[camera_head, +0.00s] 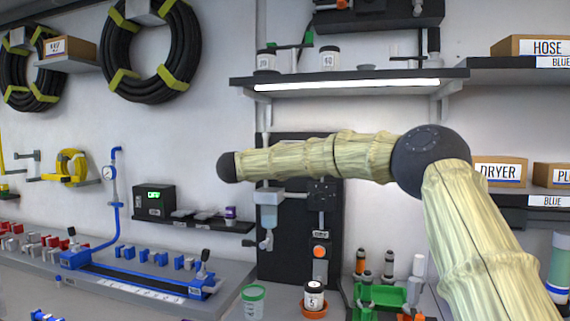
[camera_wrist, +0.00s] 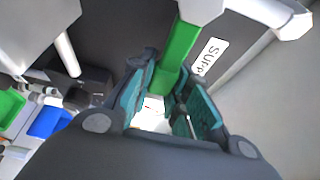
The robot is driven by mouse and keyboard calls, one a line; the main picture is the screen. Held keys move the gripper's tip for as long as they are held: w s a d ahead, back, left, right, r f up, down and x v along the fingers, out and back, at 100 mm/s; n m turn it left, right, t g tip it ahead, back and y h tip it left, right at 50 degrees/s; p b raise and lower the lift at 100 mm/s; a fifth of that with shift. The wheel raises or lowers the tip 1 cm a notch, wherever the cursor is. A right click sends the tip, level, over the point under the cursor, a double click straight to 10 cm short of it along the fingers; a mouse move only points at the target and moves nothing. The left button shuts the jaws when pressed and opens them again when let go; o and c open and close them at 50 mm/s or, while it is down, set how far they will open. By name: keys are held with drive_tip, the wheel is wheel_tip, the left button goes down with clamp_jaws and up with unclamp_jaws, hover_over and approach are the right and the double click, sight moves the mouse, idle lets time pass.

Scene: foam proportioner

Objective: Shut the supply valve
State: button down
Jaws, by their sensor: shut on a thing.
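In the wrist view a green bar-shaped handle (camera_wrist: 181,48), the valve lever by its look, runs down from a pale pipe fitting (camera_wrist: 202,10). My gripper (camera_wrist: 165,88) has its two teal-padded fingers on either side of the lower end of this handle and is shut on it. A white label (camera_wrist: 208,56), partly readable as "SUPP", is on the dark panel beside the handle. In the head view my arm crosses in front of the dark panel (camera_head: 284,245). I cannot make out my gripper or the held handle there.
A shelf (camera_head: 350,78) with a light strip runs above my arm. A clear cup (camera_head: 253,302) and a jar (camera_head: 314,296) stand below it. A green rack (camera_head: 380,296) with bottles is at the right. A blue fixture (camera_head: 135,280) lies on the left bench.

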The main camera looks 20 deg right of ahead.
drive_tip(key=c, duration=1.3)
unclamp_jaws()
drive_tip(key=shift+f, duration=0.1)
drive_tip(key=v, duration=1.2)
